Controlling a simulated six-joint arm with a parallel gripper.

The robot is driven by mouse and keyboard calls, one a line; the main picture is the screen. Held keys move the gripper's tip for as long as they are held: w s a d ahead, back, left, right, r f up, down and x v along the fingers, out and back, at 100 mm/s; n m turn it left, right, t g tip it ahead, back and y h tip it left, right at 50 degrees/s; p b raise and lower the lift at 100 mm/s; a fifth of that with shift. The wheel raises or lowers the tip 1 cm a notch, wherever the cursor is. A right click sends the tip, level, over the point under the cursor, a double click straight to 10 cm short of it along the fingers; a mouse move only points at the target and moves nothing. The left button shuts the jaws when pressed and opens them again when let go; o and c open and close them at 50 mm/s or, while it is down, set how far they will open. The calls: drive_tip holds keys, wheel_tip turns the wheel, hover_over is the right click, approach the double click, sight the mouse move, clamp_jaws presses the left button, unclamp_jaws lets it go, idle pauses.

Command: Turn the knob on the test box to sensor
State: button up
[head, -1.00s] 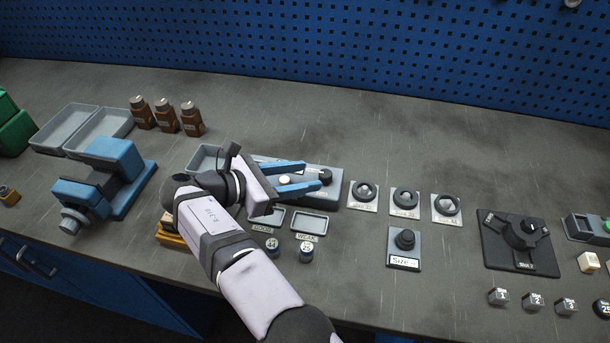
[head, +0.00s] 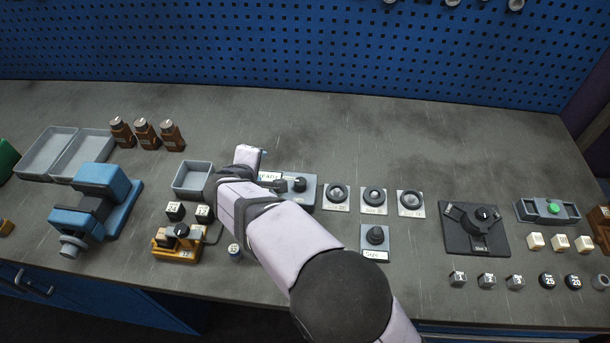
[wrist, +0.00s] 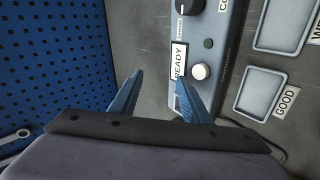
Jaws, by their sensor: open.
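The test box is a grey box (head: 308,194) behind my forearm in the head view, partly hidden by it. Its black knob (head: 299,184) shows near the right end; its setting is too small to read. In the wrist view the box (wrist: 222,52) shows a READY display (wrist: 179,60), a white round button (wrist: 200,71) and part of the black knob (wrist: 190,5), cut off at the top edge. My gripper (wrist: 160,77) is open and empty. Its right finger overlaps the box's lower end near the display; its left finger is over bare bench. Contact cannot be told.
Round parts on plates (head: 374,200) and a black knob on a plate (head: 375,237) stand right of the box. An orange fixture (head: 178,244) sits left of my arm.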

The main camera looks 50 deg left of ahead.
drive_tip(key=shift+s+d+r+m+g+y+p, duration=0.3)
drive_tip(key=shift+s+r+m+g+p, duration=0.25)
drive_tip(key=shift+m, duration=0.25)
drive_tip(key=shift+s+d+f+m+g+p, duration=0.2)
drive_tip(key=shift+d+m+g+p, duration=0.15)
drive_tip(key=shift+g, duration=0.2)
drive_tip(key=shift+d+f+m+g+y, duration=0.2)
drive_tip(key=shift+m+g+y, duration=0.1)
drive_tip(key=shift+g, duration=0.4)
drive_tip(key=shift+w+d+g+p, duration=0.15)
drive_tip(key=shift+w+g+p, duration=0.05)
drive_tip(key=shift+g+p, duration=0.25)
drive_tip(key=shift+w+d+r+g+y, duration=0.2)
drive_tip(key=shift+d+g+y, duration=0.1)
drive_tip(key=shift+g+y, duration=0.25)
drive_tip(key=w+d+b, duration=0.1)
drive_tip(key=d, duration=0.1)
drive_tip(key=w+d+m+y, duration=0.1)
drive_tip(key=w+d, duration=0.1)
drive_tip(key=w+d+f+g+y+b, duration=0.1)
drive_tip(key=w+d, duration=0.1)
drive_tip(key=shift+d+f+y+b, duration=0.1)
drive_tip(key=shift+y+b, duration=0.15)
drive_tip(key=shift+b, duration=0.1)
drive_tip(key=w+d+m+y+b, duration=0.1)
drive_tip(key=w+d+m+b, duration=0.1)
drive_tip(key=d, duration=0.5)
drive_tip(key=shift+w+d+f+m+y+b, duration=0.25)
drive_tip(key=shift+w+m, duration=0.3)
drive_tip(key=shift+m, duration=0.3)
